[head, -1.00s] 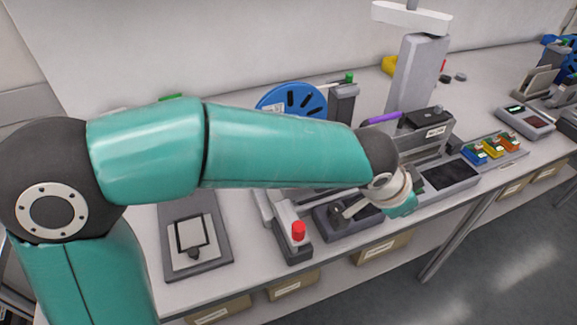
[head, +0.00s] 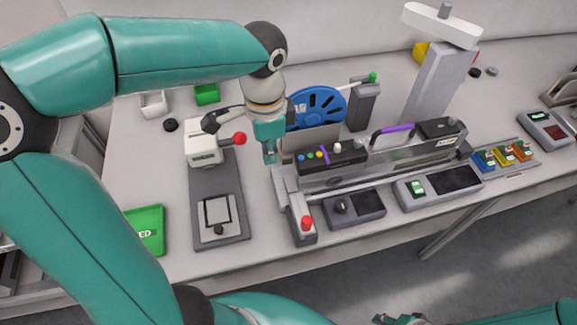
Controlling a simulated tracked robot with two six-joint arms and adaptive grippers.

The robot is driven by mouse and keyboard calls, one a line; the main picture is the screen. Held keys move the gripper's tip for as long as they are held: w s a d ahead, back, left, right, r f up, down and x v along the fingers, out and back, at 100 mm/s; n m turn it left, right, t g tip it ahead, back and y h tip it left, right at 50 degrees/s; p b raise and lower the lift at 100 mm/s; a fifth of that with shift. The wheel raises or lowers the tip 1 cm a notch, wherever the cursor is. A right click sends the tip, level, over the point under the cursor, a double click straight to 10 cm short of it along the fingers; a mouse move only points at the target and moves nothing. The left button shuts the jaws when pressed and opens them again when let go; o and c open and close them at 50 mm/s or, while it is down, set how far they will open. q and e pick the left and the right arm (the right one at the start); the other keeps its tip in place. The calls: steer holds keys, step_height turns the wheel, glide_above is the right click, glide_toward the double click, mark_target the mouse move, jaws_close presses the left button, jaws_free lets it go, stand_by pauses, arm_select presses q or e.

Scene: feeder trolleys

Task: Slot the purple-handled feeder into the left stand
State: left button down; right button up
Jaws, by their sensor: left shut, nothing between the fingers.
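The purple-handled feeder (head: 405,158) is a long grey metal body in the middle of the table in the head view. Its purple handle (head: 392,130) is on top and a blue reel (head: 318,108) is behind its left end. It lies along a low grey stand (head: 292,195) with a red knob at the front left. I cannot tell how fully it is seated. My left gripper (head: 270,157) points down beside the feeder's left end, shut and empty. A small part that looks like my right gripper (head: 397,320) shows at the bottom edge, mostly cut off.
A white device with a red ball lever (head: 203,142) is at left, behind a grey plate (head: 219,212). Control boxes (head: 355,207) line the front edge. A grey pillar (head: 438,85) rises behind the feeder. Small coloured blocks (head: 502,154) sit at right.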

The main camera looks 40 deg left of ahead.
mark_target(296, 182)
arm_select(q)
step_height(296, 182, down, 10)
steer(key=shift+f, duration=0.15)
steer(key=shift+w+d+r+p, duration=0.15)
steer(key=shift+w+d+p, duration=0.15)
steer(key=shift+w+d, duration=0.25)
steer(key=shift+w+d+r+p, duration=0.15)
steer(key=shift+w+d+p, duration=0.1)
steer(key=shift+w+d, duration=0.55)
steer(key=shift+w, duration=0.2)
steer(key=shift+w+d, duration=0.55)
steer(key=shift+w, duration=0.1)
